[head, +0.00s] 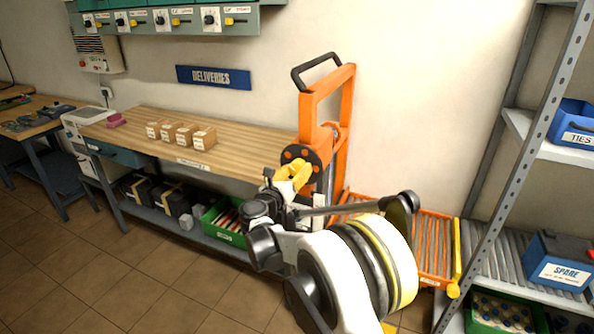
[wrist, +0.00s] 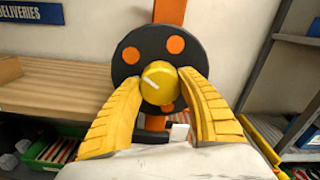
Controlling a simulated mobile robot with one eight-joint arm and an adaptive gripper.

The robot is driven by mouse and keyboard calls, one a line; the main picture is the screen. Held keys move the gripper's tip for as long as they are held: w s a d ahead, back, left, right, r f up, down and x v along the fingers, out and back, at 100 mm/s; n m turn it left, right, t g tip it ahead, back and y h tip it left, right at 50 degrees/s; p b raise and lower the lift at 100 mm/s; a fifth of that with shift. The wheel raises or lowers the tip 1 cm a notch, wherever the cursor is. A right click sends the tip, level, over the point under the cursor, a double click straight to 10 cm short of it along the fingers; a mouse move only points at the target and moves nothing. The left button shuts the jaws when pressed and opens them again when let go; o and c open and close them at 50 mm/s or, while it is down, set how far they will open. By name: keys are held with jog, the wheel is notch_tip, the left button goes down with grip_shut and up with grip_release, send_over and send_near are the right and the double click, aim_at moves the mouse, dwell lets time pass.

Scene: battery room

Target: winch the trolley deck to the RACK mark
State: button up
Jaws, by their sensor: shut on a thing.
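The orange trolley's upright frame (head: 349,100) with a black handle stands at the right end of the wooden bench. Its roller deck (head: 437,245) extends right, low, towards the grey shelving, partly hidden by my arm. A black winch disc with orange spots (wrist: 125,62) is on the frame, and a yellow knob with a white line (wrist: 159,84) is at its centre. My gripper (head: 299,172) has its yellow fingers closed on the knob from both sides, as the wrist view also shows (wrist: 166,92). I cannot make out a RACK mark or any deck scale.
The bench (head: 235,142) holds several small boxes, with a green crate (head: 225,225) beneath. Grey shelving (head: 483,185) stands at the right, with a blue TIES bin (head: 574,125) and a blue SPARE battery (head: 556,262). Tiled floor (head: 120,270) is open at the left front.

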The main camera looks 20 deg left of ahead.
jog(key=o, duration=1.2)
jog(key=s, duration=0.8)
jog(key=s+a, duration=0.1)
jog(key=s, duration=0.3)
